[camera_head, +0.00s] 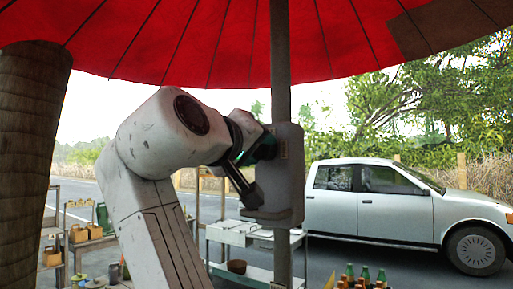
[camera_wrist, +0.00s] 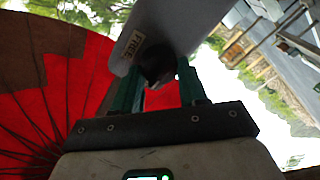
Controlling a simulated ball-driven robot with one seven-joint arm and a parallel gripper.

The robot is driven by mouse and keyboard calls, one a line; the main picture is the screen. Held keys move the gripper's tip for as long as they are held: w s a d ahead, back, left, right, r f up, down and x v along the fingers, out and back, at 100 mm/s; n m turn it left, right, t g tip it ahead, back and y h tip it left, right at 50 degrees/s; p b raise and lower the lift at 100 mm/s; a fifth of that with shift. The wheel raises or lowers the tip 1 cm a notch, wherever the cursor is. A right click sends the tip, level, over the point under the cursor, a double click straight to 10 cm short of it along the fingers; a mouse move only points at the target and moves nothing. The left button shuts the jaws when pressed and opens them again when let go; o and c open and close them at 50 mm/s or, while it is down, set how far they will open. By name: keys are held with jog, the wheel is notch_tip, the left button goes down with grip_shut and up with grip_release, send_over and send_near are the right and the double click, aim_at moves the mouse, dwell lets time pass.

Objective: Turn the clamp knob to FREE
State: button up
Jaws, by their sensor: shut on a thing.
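The clamp is a grey block (camera_head: 287,180) fixed around the umbrella pole (camera_head: 280,70) in the head view. It also shows in the wrist view as a pale grey body (camera_wrist: 170,22) with a FREE label (camera_wrist: 133,46). The clamp knob (camera_wrist: 157,63) is dark and sits between my green fingertips, close to that label. My gripper (camera_wrist: 158,82) is shut on the knob. In the head view my gripper (camera_head: 264,146) is at the clamp's left side, and the knob is hidden there. I cannot read which way the knob points.
A red umbrella canopy (camera_head: 210,40) spreads overhead. A thick trunk-like post (camera_head: 30,150) stands at left. Behind are shelves with pots (camera_head: 92,231), a pale metal table (camera_head: 237,236), a crate of bottles (camera_head: 365,278) and a white pickup (camera_head: 400,205). Open road lies beyond.

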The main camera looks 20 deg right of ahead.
jog(key=shift+f+m, duration=0.1)
jog(key=shift+m, duration=0.3)
jog(key=shift+c, duration=0.3)
jog(key=m+b, duration=0.2)
jog(key=m, duration=0.1)
jog(key=shift+f, duration=0.1)
jog(key=m+h+b, duration=0.1)
jog(key=m+b, duration=0.1)
jog(key=m, duration=0.3)
jog(key=shift+m, duration=0.4)
jog(key=m, duration=0.4)
jog(key=shift+m+h+b, duration=0.4)
jog(key=m, duration=0.4)
jog(key=shift+g, duration=0.4)
jog(key=shift+m, duration=0.5)
jog(key=o, duration=1.1)
jog(key=shift+c, duration=0.2)
jog(key=shift+s+a, duration=0.1)
